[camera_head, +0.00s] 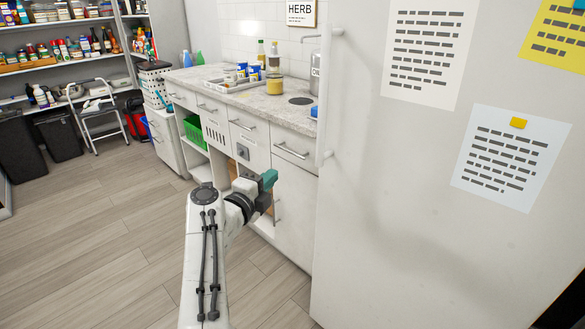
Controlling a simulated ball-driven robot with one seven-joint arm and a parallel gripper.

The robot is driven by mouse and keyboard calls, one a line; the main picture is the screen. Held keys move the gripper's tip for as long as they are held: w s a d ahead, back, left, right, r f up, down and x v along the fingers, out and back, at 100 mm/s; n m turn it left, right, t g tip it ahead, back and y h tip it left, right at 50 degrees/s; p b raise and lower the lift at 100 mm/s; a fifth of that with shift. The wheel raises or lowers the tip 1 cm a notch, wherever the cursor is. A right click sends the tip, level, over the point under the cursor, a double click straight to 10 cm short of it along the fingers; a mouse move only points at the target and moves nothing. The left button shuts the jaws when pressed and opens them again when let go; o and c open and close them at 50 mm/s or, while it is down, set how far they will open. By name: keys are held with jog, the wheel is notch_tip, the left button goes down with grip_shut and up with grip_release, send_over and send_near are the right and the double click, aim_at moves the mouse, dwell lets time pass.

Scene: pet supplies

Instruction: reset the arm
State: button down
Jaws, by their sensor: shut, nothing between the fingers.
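My white arm (207,255) reaches up from the bottom of the head view, bending to the right at a dark joint. My gripper (268,180), with teal-green fingertips, is at its end. It is shut and empty. It hangs in front of the white cabinet doors below the counter, left of the fridge. I cannot tell whether it touches the cabinet front.
A large white fridge (400,220) with pinned notes stands close on the right. The counter (262,100) carries a tray, cans, a jar and bottles. A green basket (194,131) sits in an open shelf. The floor (95,235) at left is clear.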

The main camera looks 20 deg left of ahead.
jog(key=w+d+f+n+y+p, duration=0.1)
jog(key=w+d+n+y, duration=0.1)
jog(key=d+n, duration=0.3)
jog(key=w+d+f+n+t+y+p, duration=0.1)
jog(key=w+d+n+y, duration=0.1)
jog(key=d, duration=0.6)
jog(key=w+d+f+n+y+p, duration=0.1)
jog(key=w+d+n+y, duration=0.1)
jog(key=d+n+y, duration=0.3)
jog(key=s+d+f+n+g+p, duration=0.2)
jog(key=s+d+f+n+g, duration=0.15)
jog(key=d, duration=0.65)
jog(key=s+d+f+n+g+h+p, duration=0.1)
jog(key=s+d+f+n+g, duration=0.15)
jog(key=s+d+f, duration=0.35)
jog(key=s+d+f+n+g+h+p, duration=0.1)
jog(key=s+d+f+g+h, duration=0.2)
jog(key=s+d, duration=0.5)
jog(key=s+d+g+h+p, duration=0.1)
jog(key=s+d+g, duration=0.2)
jog(key=s, duration=0.8)
jog(key=s+d+g+h+p, duration=0.1)
jog(key=s+d+g, duration=0.2)
jog(key=s+d, duration=0.4)
jog(key=s+d+f+g+h+p, duration=0.1)
jog(key=s+d, duration=0.4)
jog(key=s, duration=1)
jog(key=shift+s+d+m+g+h, duration=0.2)
jog(key=shift+m+g+h, duration=0.3)
jog(key=shift+g, duration=0.5)
